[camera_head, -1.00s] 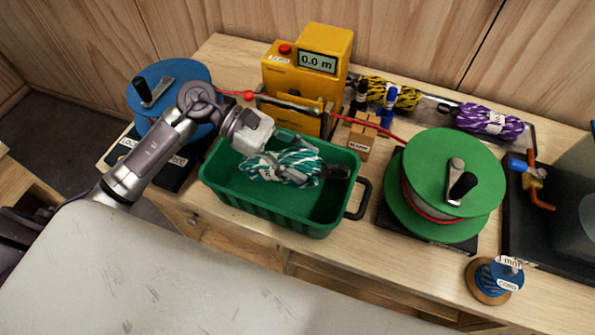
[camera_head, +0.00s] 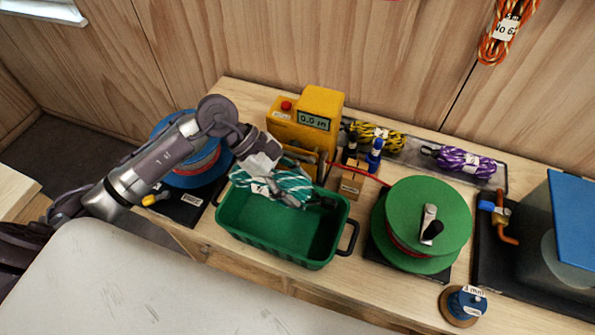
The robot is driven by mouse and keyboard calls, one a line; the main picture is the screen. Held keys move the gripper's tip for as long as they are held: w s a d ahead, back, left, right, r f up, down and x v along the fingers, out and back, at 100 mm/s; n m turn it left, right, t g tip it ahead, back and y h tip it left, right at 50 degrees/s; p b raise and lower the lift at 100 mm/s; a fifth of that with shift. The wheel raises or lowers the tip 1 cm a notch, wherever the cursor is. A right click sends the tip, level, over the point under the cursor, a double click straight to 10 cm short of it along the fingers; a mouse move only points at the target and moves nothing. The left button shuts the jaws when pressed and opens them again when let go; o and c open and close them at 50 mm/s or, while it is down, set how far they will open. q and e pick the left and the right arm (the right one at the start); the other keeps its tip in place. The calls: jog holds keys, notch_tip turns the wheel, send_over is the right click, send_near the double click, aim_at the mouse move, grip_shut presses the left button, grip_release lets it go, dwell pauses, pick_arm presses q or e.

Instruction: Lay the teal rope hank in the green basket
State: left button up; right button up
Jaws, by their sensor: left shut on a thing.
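The teal and white rope hank (camera_head: 290,188), with a white tag, is in my left gripper (camera_head: 283,176). The gripper is shut on the hank and comes in from the upper left; its fingers are partly hidden by the rope. The hank hangs over the back part of the green basket (camera_head: 275,246), around the height of its rim or above; whether it touches the rim I cannot tell. The basket's visible floor is empty. My right gripper is not in view.
A yellow meter (camera_head: 312,112) stands close behind the basket. A green reel (camera_head: 425,215) is to its right and a blue reel (camera_head: 180,175) to its left. Yellow (camera_head: 375,137) and purple (camera_head: 465,162) hanks lie in a tray behind. A black handle (camera_head: 349,238) juts from the basket's right end.

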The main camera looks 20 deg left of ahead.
pick_arm(q)
jog(key=shift+f+b, duration=1)
jog(key=shift+f, duration=1.45)
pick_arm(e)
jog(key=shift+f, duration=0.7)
pick_arm(q)
jog(key=o, duration=1.5)
jog(key=shift+a, duration=0.1)
jog(key=v, duration=1.2)
jog(key=shift+r, duration=0.15)
